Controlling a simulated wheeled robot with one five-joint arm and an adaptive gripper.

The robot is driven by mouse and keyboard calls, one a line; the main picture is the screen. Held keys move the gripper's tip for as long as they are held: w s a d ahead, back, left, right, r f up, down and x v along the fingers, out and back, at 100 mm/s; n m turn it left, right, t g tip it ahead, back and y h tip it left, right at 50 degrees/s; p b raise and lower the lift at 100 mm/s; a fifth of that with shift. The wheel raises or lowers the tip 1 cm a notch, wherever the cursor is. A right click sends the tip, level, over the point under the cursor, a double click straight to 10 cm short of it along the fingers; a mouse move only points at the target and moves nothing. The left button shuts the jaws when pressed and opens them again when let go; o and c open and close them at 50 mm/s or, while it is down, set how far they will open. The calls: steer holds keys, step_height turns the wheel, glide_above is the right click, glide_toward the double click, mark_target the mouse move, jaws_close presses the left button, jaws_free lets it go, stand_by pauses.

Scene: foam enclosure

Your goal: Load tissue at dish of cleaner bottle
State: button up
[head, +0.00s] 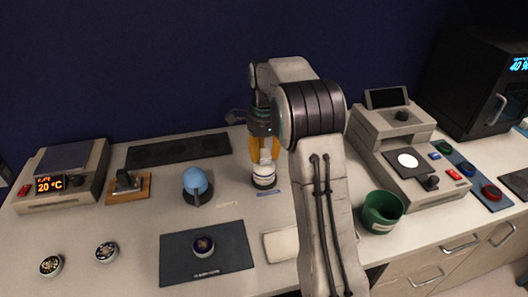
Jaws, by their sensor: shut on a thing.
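My gripper (264,157), with orange fingers, points down near the middle of the bench and is shut on a small white piece, which looks like the tissue (265,155). Directly below it stands the cleaner bottle (264,181), a short white container with a dark band, upright on the bench. The fingertips and tissue are at the bottle's top. The dish itself is hidden behind them, and I cannot tell whether the tissue touches it.
A blue ball-shaped thing (195,181) stands left of the bottle. A dark mat (228,262) with a small round piece (203,246) lies in front, beside a pale pad (281,244). A green cup (382,212) and a grey instrument (392,140) stand right. My arm covers part of the bench.

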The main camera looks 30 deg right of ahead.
steer(key=shift+r+p, duration=3.25)
steer(key=shift+r, duration=0.25)
